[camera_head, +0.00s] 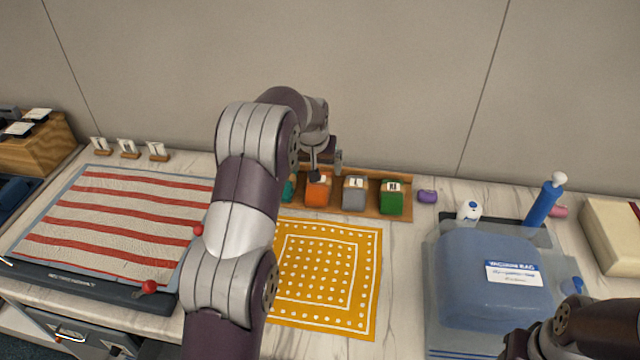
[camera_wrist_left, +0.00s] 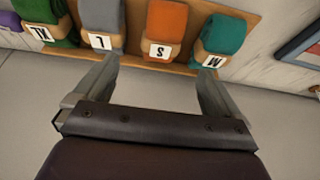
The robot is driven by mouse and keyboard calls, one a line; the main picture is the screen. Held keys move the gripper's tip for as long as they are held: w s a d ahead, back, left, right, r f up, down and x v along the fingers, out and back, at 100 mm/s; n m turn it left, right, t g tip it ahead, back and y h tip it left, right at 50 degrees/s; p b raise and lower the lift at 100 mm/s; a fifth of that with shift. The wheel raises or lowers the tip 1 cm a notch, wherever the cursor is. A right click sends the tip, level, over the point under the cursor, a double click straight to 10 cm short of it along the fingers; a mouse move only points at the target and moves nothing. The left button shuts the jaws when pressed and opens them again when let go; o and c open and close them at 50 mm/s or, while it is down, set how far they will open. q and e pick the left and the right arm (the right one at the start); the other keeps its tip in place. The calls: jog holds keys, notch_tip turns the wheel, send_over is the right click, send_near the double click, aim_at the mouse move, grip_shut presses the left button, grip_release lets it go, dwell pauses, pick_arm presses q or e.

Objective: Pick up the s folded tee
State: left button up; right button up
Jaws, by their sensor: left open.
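The s folded tee is an orange roll (camera_head: 317,193) with a tan band and a white label, standing on a wooden tray (camera_head: 370,212) at the back of the counter. In the left wrist view the orange tee (camera_wrist_left: 167,22) shows its "S" label, between the grey tee marked L and the teal tee marked M. My left gripper (camera_head: 326,163) is just above the orange tee in the head view. In the wrist view its fingers (camera_wrist_left: 158,75) are spread and empty, with the orange tee beyond and between them. My right gripper is out of view.
Grey (camera_head: 354,194), green (camera_head: 391,198) and teal (camera_head: 288,191) tees stand in the same row. A yellow dotted cloth (camera_head: 330,275) lies in front. A striped cloth (camera_head: 110,225) lies left; a blue vacuum bag (camera_head: 480,285) sits right. The wall is close behind.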

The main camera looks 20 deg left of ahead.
aim_at(319, 183)
pick_arm(q)
jog(key=p+x, duration=0.2)
jog(key=x, duration=0.9)
jog(key=shift+w+a+f, duration=0.1)
jog(key=shift+a+f, duration=0.05)
jog(key=shift+a, duration=0.05)
jog(key=shift+w+f, duration=0.2)
jog(key=shift+f, duration=0.15)
jog(key=shift+s+r, duration=0.1)
jog(key=shift+r, duration=0.05)
jog(key=c, duration=1)
jog(key=shift+c, duration=0.7)
